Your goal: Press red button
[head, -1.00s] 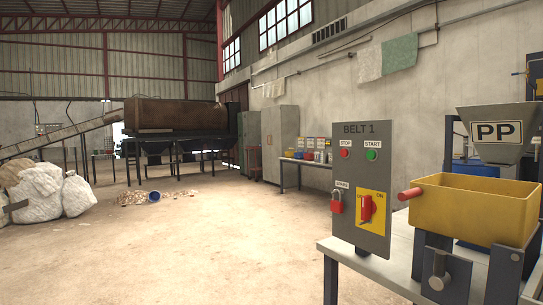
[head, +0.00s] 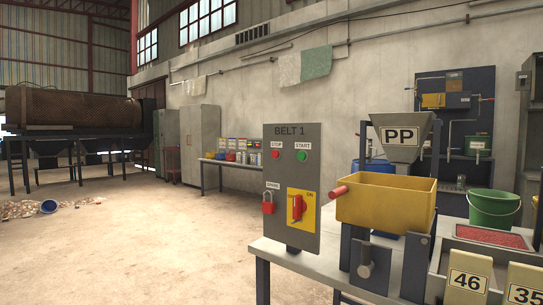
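The red button (head: 275,154) is on the upper left of the grey BELT 1 panel (head: 308,215), under a STOP label. A green button (head: 301,156) under a START label is to its right. Lower on the panel are a red padlock (head: 268,203) at the left and a red switch handle (head: 298,208) on a yellow plate at the right. The panel stands upright at the left end of a grey table (head: 282,257). My gripper does not show in this view.
A yellow bin (head: 385,210) with a red handle stands right of the panel, below a grey PP hopper (head: 402,145). A green bucket (head: 490,208) and numbered blocks (head: 468,280) are farther right. The floor (head: 130,250) left of the table is open.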

